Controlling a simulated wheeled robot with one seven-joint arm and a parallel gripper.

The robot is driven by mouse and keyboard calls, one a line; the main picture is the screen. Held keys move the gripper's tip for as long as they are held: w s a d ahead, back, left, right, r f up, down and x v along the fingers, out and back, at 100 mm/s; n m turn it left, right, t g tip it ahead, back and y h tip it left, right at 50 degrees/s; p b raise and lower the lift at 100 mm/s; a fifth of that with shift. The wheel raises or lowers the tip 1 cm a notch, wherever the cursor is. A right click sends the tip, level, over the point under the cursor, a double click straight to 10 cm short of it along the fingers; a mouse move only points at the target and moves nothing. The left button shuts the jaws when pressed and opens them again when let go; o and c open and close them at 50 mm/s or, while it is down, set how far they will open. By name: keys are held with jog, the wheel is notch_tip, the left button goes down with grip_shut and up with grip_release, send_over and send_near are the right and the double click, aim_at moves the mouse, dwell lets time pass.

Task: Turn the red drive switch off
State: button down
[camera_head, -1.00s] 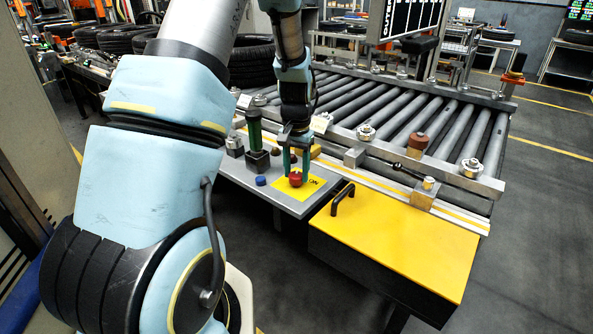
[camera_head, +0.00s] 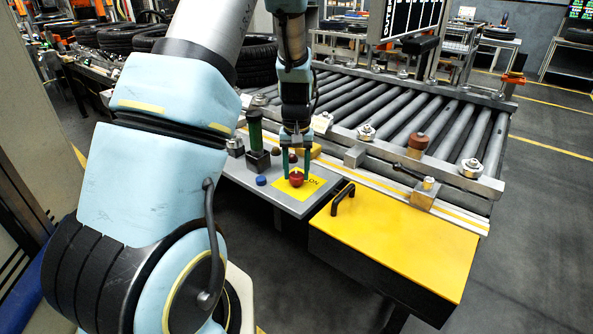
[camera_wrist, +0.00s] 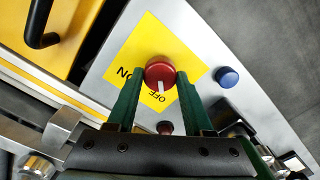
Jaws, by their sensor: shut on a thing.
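The red drive switch (camera_head: 296,180) is a round knob on a yellow label plate (camera_head: 313,180) on the grey control panel. In the wrist view the knob (camera_wrist: 157,70) shows a white mark pointing towards the printed word OFF; ON is printed to the left. My gripper (camera_head: 296,176) has its two green fingers on either side of the knob and is shut on it. In the wrist view the fingertips (camera_wrist: 160,75) flank the knob. The gripper body hides part of the panel behind it.
A blue button (camera_head: 261,181) and a green post (camera_head: 255,135) stand left of the switch. The yellow box (camera_head: 405,240) with a black handle (camera_head: 343,198) is at the right. The roller conveyor (camera_head: 400,110) lies behind.

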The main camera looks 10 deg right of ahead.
aim_at(296, 174)
jog(key=shift+c, duration=1.4)
grip_release()
notch_tip(296, 174, up, 11)
jog(key=b, duration=0.1)
jog(key=shift+b, duration=0.35)
jog(key=shift+a, duration=0.1)
jog(key=s+a+f+n+t, duration=0.1)
jog(key=s+a, duration=1.3)
jog(key=a, duration=0.2)
jog(key=shift+t, duration=0.3)
